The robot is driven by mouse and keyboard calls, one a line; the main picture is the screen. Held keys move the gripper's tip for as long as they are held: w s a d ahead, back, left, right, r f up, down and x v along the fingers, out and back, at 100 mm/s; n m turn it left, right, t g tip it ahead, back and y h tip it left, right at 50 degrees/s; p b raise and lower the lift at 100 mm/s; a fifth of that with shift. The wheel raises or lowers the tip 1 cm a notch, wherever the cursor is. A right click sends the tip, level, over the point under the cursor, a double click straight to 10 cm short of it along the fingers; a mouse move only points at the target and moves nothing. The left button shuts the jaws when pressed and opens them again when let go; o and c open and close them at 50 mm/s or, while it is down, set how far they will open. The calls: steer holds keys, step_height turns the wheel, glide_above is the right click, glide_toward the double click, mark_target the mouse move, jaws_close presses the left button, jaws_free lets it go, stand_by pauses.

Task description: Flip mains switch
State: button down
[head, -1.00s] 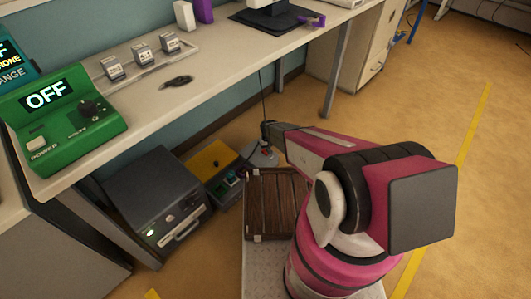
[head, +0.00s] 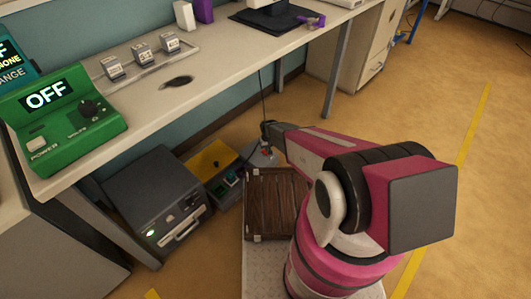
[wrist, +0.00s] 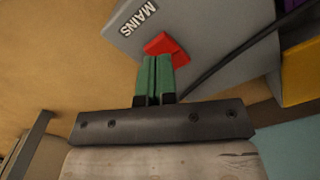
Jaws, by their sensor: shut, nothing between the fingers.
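The grey mains box (wrist: 215,32) bears the label "MAINS" (wrist: 139,19) and a red switch (wrist: 166,46) in the wrist view. In the head view the box (head: 262,158) is small, on the floor under the desk and partly hidden by my arm. My gripper (wrist: 155,58) has green fingers pressed together with nothing between them. Its fingertips are right at the red switch and overlap its lower edge in the wrist view; I cannot tell whether they touch it. My gripper also shows small in the head view (head: 267,143).
A dark cable (wrist: 235,55) runs past the box. A yellow-topped unit (head: 212,161) and a grey device (head: 155,195) stand on the floor to the left. The desk (head: 205,88) overhangs them, carrying a green power unit reading "OFF" (head: 62,120). Floor at right is clear.

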steer(key=shift+f, duration=1.25)
stand_by(0.8)
steer(key=shift+r, duration=3.55)
steer(key=s+d+r+m, duration=0.1)
steer(key=s+d+r, duration=0.3)
steer(key=r, duration=0.8)
steer(key=s+d+r+m, duration=0.1)
steer(key=s+d+r, duration=0.4)
steer(key=s+r, duration=0.4)
steer(key=s+d+r+m, duration=0.1)
steer(key=s+d+r, duration=0.3)
steer(key=r, duration=1.2)
steer(key=s, duration=0.3)
steer(key=shift+d, duration=0.35)
